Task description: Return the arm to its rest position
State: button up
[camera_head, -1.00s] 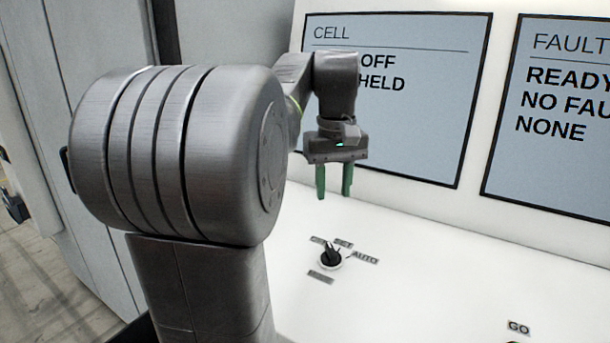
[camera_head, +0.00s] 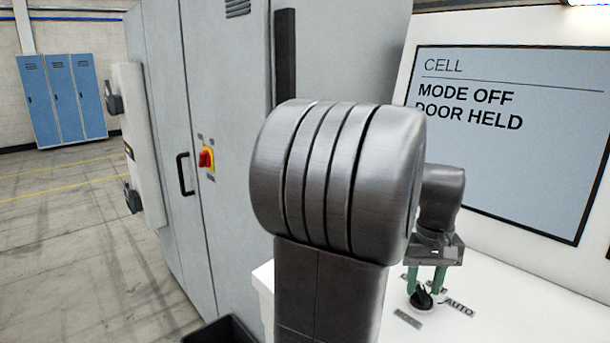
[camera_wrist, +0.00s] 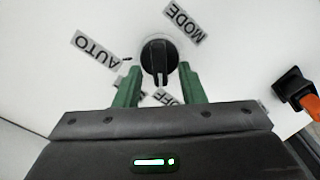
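My gripper (camera_head: 425,282) is over the white console top (camera_head: 500,318), with its green fingers pointing down near a black rotary mode knob (camera_head: 421,299). In the wrist view my gripper (camera_wrist: 158,88) has its two green fingers spread apart, with nothing held between them. The knob (camera_wrist: 158,62) stands just beyond the fingertips, among AUTO, MODE and OFF labels. I cannot tell the exact height of the fingers above it. My large grey arm link covers part of the console in the head view.
A screen (camera_head: 510,130) reads MODE OFF, DOOR HELD. A grey cabinet (camera_head: 225,90) with a red-and-yellow switch (camera_head: 206,159) stands left of my arm. Blue lockers (camera_head: 62,98) are far back. The floor at left is clear. A black-and-orange part (camera_wrist: 298,96) lies right in the wrist view.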

jog(key=shift+f, duration=0.3)
jog(key=shift+r, duration=0.1)
